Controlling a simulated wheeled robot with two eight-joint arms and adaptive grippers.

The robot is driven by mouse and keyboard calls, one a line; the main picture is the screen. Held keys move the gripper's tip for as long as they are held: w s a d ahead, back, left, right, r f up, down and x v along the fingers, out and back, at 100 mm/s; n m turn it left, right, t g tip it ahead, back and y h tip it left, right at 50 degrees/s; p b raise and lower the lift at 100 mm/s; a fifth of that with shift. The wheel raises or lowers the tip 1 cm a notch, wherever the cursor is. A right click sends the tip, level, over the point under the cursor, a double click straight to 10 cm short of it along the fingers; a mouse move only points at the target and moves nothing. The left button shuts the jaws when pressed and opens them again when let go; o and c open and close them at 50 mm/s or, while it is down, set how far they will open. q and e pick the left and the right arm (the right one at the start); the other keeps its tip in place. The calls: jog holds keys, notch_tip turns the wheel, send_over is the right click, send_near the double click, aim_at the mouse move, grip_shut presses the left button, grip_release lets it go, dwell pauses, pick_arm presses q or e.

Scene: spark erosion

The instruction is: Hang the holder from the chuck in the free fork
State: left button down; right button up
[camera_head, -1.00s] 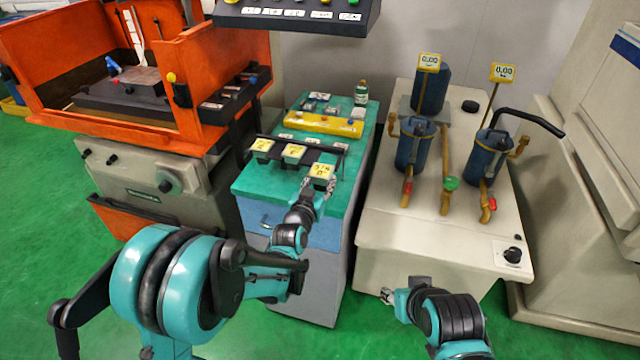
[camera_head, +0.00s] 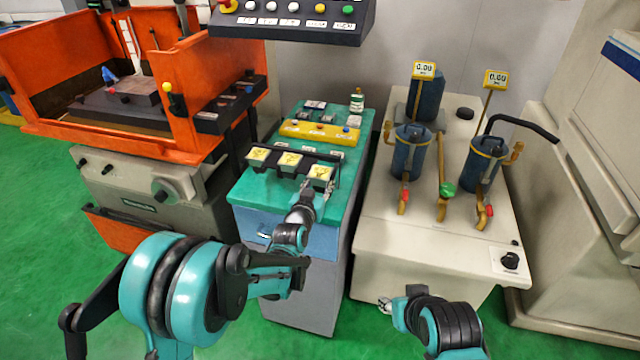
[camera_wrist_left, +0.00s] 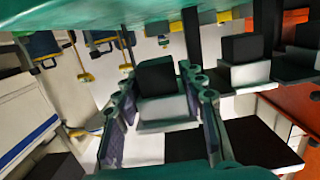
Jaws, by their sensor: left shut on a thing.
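My left gripper (camera_head: 308,187) is shut on a holder (camera_head: 320,173) with a yellow label on top, at the right end of a dark rack (camera_head: 336,157). In the left wrist view, the gripper (camera_wrist_left: 160,105) has a finger on each side of the holder's black block and pale body (camera_wrist_left: 157,77). Two similar holders, the left one (camera_head: 257,155) and the middle one (camera_head: 288,162), hang in the rack in line to its left. Whether the held holder rests in its fork cannot be told. My right gripper (camera_head: 386,305) shows only partly, low in the head view, away from the rack.
The rack stands on a green-topped cabinet (camera_head: 245,190) with a yellow bar (camera_head: 320,132) and a small bottle (camera_head: 357,102) behind. An orange machine (camera_head: 190,90) stands left, a control panel (camera_head: 295,22) hangs above, and a beige unit with blue canisters (camera_head: 408,150) stands right.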

pick_arm(q)
jog(key=shift+w, duration=0.15)
jog(key=shift+r+x, duration=0.15)
jog(key=shift+x, duration=0.7)
jog(key=shift+r+x, duration=0.1)
jog(key=shift+x, duration=0.7)
jog(key=shift+w+d, duration=0.1)
jog(key=shift+w, duration=0.1)
jog(key=shift+f+b, duration=0.15)
jog(key=shift+b, duration=0.3)
jog(key=shift+c, duration=2.1)
grip_release()
jog(key=shift+s, duration=0.1)
